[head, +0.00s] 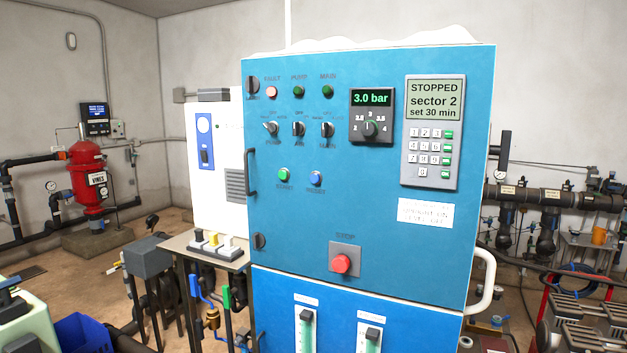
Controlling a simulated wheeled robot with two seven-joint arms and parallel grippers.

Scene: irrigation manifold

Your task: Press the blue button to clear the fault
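The blue button (316,179) is a small round push button on the upper door of the blue control cabinet (400,255), just right of a green button (284,174). Nothing covers it. A pale pink round lamp (271,91) sits at the cabinet's upper left, under a label that seems to read FAULT. The display (434,100) reads STOPPED, sector 2, set 30 min. Neither of my grippers shows in the head view.
A large red button (340,263) sits lower on the door. Three dark selector switches (299,129) are above the blue button. A door handle (251,172) sticks out at the left edge, and a white rail (484,282) at the right. A small table (190,243) stands left.

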